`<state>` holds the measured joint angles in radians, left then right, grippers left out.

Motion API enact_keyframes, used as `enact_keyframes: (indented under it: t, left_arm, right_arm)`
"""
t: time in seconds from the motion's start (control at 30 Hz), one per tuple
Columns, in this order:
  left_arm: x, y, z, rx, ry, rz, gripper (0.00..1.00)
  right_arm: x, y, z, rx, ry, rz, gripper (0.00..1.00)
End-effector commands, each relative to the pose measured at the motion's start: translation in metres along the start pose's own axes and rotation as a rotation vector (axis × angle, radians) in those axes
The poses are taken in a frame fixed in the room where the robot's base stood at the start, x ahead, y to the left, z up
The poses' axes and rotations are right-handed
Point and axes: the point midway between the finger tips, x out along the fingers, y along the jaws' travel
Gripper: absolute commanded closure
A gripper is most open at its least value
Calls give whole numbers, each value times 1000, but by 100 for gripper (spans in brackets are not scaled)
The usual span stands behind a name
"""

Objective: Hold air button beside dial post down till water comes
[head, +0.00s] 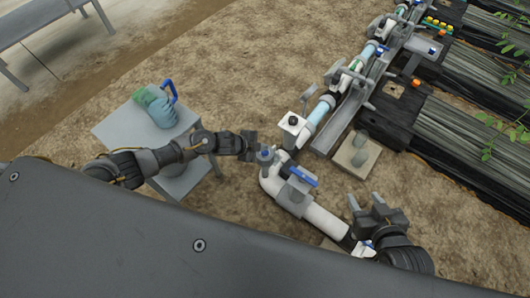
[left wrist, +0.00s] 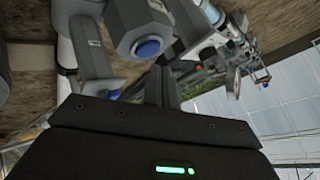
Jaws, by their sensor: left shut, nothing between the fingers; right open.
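The air button (head: 266,152) is a blue cap on a grey fitting atop the white pipe. A blue round cap on a grey many-sided body (left wrist: 148,47) shows large in the left wrist view. A pale post with a dark round top (head: 292,121), apparently the dial post, stands just beyond the button. My left gripper (head: 251,146) is shut and empty, close to the left of the button. Its closed fingers (left wrist: 163,88) appear below the cap in the left wrist view, with no clear contact. My right gripper (head: 378,214) is open and empty near the pipe's lower right.
A blue lever valve (head: 300,177) sits on the white pipe (head: 320,219) between my grippers. A grey stand (head: 115,128) with a blue-handled jug (head: 156,107) is at left. A grey rail (head: 335,130) carries more pipework toward the back. Bare soil lies between.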

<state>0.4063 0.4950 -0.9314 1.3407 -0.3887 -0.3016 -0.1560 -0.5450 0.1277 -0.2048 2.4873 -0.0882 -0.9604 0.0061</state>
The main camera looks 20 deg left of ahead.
Motion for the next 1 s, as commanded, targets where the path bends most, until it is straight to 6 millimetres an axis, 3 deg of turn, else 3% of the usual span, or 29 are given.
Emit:
enact_keyframes:
  t: [0.3, 1.0]
  left_arm:
    - [2, 2, 2, 0, 0, 0, 100]
    - [2, 2, 2, 0, -1, 0, 100]
  right_arm:
    - [1, -4, -9, -7, 54, -11, 51]
    - [1, -4, -9, -7, 52, -11, 51]
